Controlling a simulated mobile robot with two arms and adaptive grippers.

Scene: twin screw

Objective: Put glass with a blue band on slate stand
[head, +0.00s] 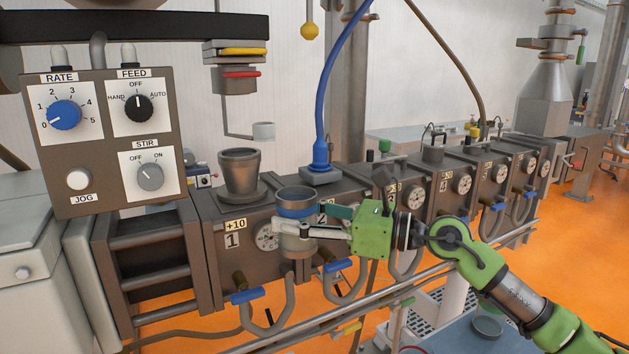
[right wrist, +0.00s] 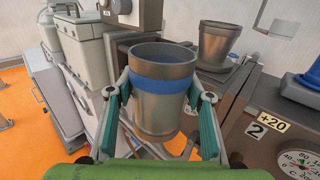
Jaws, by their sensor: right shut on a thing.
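The glass with a blue band (head: 296,201) is a grey metallic cup with a blue stripe below its rim. It is upright, in front of the machine's first barrel block. My right gripper (head: 300,232) is shut on it. In the right wrist view the glass (right wrist: 160,97) sits between the green-padded fingers, its open mouth facing up. A small round dark grey piece (head: 487,326) is on a blue-grey surface (head: 455,337) at the lower right; I cannot tell whether it is the slate stand. My left gripper is not in view.
A grey hopper cup (head: 240,175) stands on the machine behind the glass. A control box (head: 105,140) with knobs is at the left. Blue-handled valves (head: 247,296) and a long rail (head: 300,328) run along the machine's front. The orange floor is beyond.

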